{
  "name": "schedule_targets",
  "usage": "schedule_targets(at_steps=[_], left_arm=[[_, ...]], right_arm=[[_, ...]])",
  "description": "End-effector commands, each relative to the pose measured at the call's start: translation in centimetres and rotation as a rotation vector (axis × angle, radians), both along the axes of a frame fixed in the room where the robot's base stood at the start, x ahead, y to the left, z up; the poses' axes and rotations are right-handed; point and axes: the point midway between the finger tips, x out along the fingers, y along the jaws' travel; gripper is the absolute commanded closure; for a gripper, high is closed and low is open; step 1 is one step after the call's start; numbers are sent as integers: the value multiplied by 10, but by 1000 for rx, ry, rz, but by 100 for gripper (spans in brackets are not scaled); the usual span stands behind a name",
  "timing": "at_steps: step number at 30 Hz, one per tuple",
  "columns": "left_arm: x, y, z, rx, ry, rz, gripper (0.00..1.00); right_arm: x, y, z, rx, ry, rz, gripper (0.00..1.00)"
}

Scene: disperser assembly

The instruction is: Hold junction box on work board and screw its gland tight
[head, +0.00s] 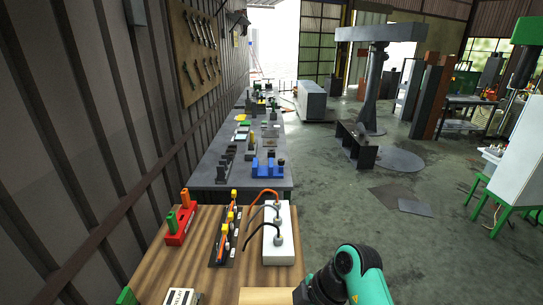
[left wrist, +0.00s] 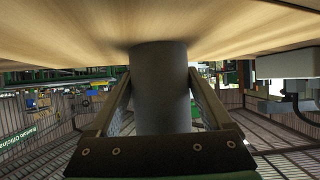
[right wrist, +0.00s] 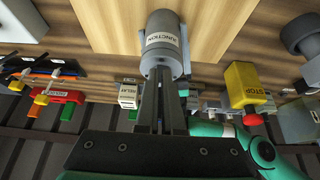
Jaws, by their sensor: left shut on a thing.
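The junction box is a grey cylinder with a JUNCTION label (right wrist: 163,42), standing against the pale wooden work board (right wrist: 110,20) in the right wrist view. In the left wrist view it is a dark cylinder (left wrist: 161,85) touching the board (left wrist: 80,30). My left gripper (left wrist: 160,98) is shut on it, one finger on each side. My right gripper (right wrist: 166,85) has its fingers close together right at the box's near side. The gland cannot be made out there, and whether the fingers grip it is unclear. Neither gripper's fingertips show in the head view.
On the wooden table stand a red holder (head: 180,232), a dark rack (head: 226,240) with orange and yellow tools and a white block (head: 279,235) with cables. A RELAY box (right wrist: 129,96) and yellow STOP box (right wrist: 246,85) are near the board. A grey bench (head: 225,177) lies beyond.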

Motion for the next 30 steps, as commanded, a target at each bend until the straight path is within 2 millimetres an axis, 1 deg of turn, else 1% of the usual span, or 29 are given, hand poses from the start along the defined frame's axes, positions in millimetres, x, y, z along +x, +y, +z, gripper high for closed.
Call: schedule_targets(at_steps=[9, 20, 30], left_arm=[[0, -1, 0, 1, 0, -1, 100], [0, -1, 0, 1, 0, -1, 100], [0, -1, 0, 1, 1, -1, 100]], right_arm=[[-7, 3, 0, 4, 5, 6, 100], [-8, 3, 0, 4, 4, 6, 100], [-8, -6, 0, 3, 3, 4, 100]])
